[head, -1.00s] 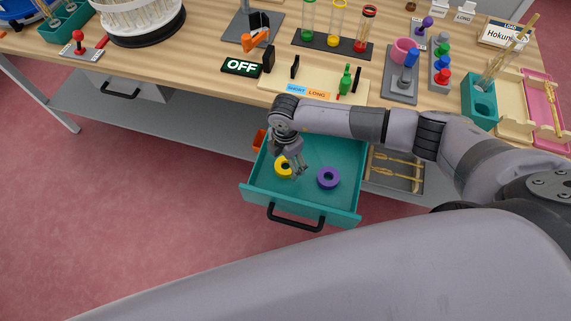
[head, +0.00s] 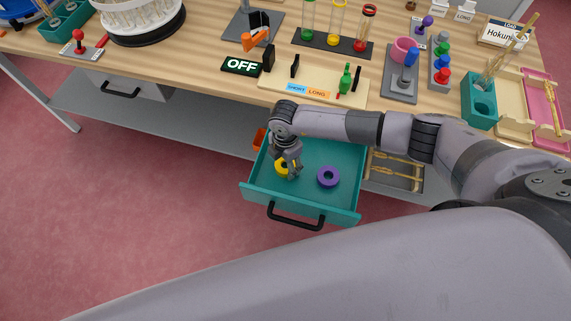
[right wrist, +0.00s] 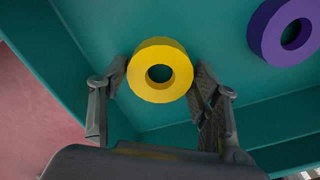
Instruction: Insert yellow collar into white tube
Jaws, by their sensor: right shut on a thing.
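The yellow collar (head: 279,167) is a thick ring lying in the open teal drawer (head: 262,200). My right gripper (head: 289,172) reaches down into the drawer and is shut on the collar. In the right wrist view, the fingers of the gripper (right wrist: 160,82) stand on both sides of the yellow collar (right wrist: 137,72), whose hole faces the camera. Clear tubes with green, yellow and red rings stand in a black rack (head: 328,43) on the table. I cannot tell which tube is the white one. My left gripper is not in view.
A purple ring (head: 328,177) lies in the drawer to the right, also in the right wrist view (right wrist: 262,32). The drawer walls surround the gripper. A grey tray (head: 398,175) is right of the drawer. A round white rack (head: 140,18) stands at the table's back left.

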